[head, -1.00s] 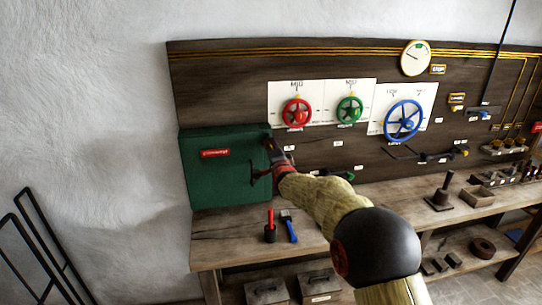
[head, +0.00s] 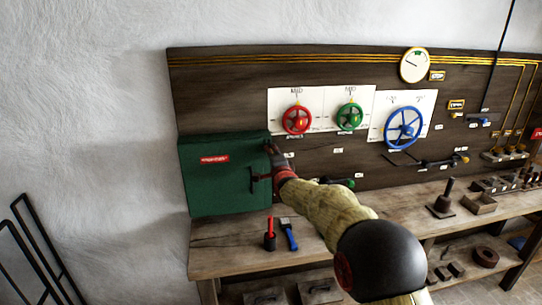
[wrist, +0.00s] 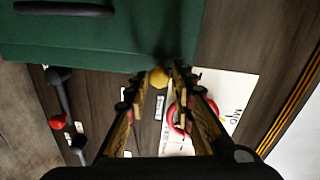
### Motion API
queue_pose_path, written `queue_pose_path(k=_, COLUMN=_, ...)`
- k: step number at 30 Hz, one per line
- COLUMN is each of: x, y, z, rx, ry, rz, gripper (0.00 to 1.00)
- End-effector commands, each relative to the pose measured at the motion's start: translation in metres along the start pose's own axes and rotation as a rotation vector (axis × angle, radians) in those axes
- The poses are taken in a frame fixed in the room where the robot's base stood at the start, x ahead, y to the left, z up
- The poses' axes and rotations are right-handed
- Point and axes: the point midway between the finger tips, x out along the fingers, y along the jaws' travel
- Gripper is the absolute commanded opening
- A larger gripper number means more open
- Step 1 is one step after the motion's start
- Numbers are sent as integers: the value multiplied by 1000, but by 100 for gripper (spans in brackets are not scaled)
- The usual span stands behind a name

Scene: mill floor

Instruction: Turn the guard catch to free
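The green guard box (head: 222,180) with a red label stands on the bench at the left, against the dark panel. Its dark handle (head: 257,180) is on its front; the green box (wrist: 110,38) fills the top of the wrist view. A small round yellow knob (wrist: 158,76), perhaps the guard catch, shows at the box's edge. My gripper (head: 270,150) is at the box's right edge. In the wrist view my gripper (wrist: 160,80) is open, with the knob between or just beyond its fingertips. I cannot tell whether they touch it. In the head view my gripper hides the knob.
Red (head: 297,120), green (head: 349,117) and blue (head: 404,125) handwheels are on the panel to the right. A red-handled tool in a holder (head: 269,236) and a blue tool (head: 289,235) are on the bench below. Bare wall lies left of the box.

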Motion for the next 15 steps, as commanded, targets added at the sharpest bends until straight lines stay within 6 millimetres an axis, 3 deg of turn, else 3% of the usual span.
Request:
queue_pose_path(k=6, x=0, y=0, z=0, rx=-1, ry=0, rz=0, gripper=39)
queue_pose_path(k=15, x=0, y=0, z=0, rx=-1, ry=0, rz=1, gripper=39)
